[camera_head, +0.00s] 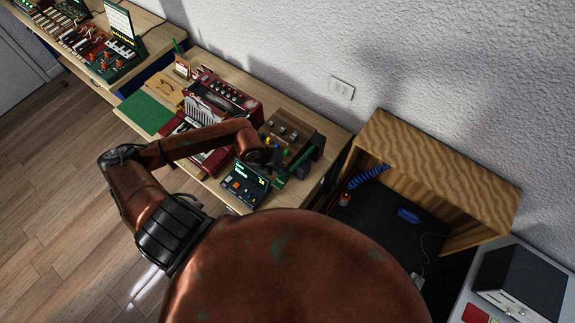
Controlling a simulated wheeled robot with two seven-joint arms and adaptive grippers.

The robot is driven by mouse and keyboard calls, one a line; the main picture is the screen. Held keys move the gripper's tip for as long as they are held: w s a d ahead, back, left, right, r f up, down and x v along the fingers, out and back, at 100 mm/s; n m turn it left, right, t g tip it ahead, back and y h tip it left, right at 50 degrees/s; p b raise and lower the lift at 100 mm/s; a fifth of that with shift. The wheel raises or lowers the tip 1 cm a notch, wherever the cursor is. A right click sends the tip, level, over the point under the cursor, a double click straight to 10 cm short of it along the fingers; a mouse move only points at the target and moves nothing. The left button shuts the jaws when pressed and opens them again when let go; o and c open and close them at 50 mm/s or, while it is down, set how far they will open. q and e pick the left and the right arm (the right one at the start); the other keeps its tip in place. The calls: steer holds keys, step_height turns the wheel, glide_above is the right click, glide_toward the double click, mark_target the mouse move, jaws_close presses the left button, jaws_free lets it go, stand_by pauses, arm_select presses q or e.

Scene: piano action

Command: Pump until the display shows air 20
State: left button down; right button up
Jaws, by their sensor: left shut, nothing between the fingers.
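A small dark display box (245,184) with green lit text stands on the wooden bench, tilted in the view. Its digits are too small to read surely. A green and black device (298,162), perhaps the pump, is just to its right near the bench's front edge. My left arm comes in from the left, and its wrist hides part of the bench. My left gripper (272,158) is shut and empty, beside the green device and behind the display. I cannot tell whether it touches the device. My right gripper is not in view.
A red accordion-like instrument (222,97) and a green mat (144,112) lie on the bench to the left. A brown box with knobs (288,130) is behind my gripper. An open wooden cabinet (455,180) with a blue coiled hose (368,176) stands to the right.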

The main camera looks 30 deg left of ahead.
arm_select(q)
step_height(320, 180, up, 6)
steer(key=w+p, duration=0.2)
steer(key=p, duration=0.1)
steer(key=shift+w, duration=0.35)
stand_by(0.4)
steer(key=shift+d+r, duration=0.1)
steer(key=shift+r, duration=0.05)
steer(key=r, duration=0.1)
steer(key=w+r+p, duration=0.1)
steer(key=r, duration=0.1)
steer(key=w+r+p, duration=0.1)
steer(key=shift+d+r, duration=0.1)
steer(key=shift+r, duration=0.05)
stand_by(1.0)
